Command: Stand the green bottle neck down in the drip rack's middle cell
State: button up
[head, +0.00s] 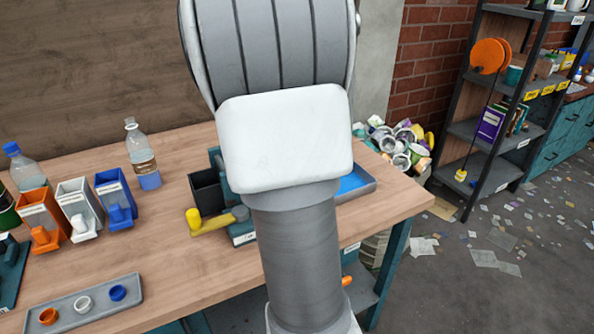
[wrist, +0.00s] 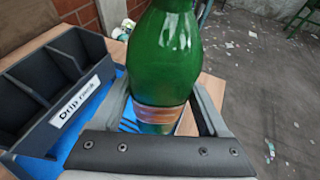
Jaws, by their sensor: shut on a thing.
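In the wrist view the green bottle (wrist: 163,60) is between the fingers of my gripper (wrist: 163,115), which is shut on it. A brown-orange label band shows on it close to the fingers. The bottle narrows towards the top edge of the picture, where its end is cut off. The dark grey drip rack (wrist: 88,82) stands to the left of the bottle, apart from it, with its label facing me. Its cells look empty, the middle one (wrist: 45,75) included. In the head view my arm hides gripper, bottle and rack.
A blue-floored tray (head: 357,183) lies at the table's right end. A black bin (head: 207,192) and a yellow-handled thing (head: 207,222) stand left of my arm. Clear bottles (head: 140,150), coloured bins (head: 115,198) and a grey cap tray (head: 83,303) are farther left.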

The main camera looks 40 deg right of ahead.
jog(key=w+a+f+b, duration=0.1)
jog(key=w+a+f, duration=0.3)
jog(key=w+f, duration=0.4)
jog(key=shift+a+f, duration=0.4)
jog(key=shift+f, duration=0.4)
jog(key=shift+b, duration=0.3)
jog(key=shift+f, duration=0.2)
jog(key=o, duration=1.3)
jog(key=shift+r, duration=0.1)
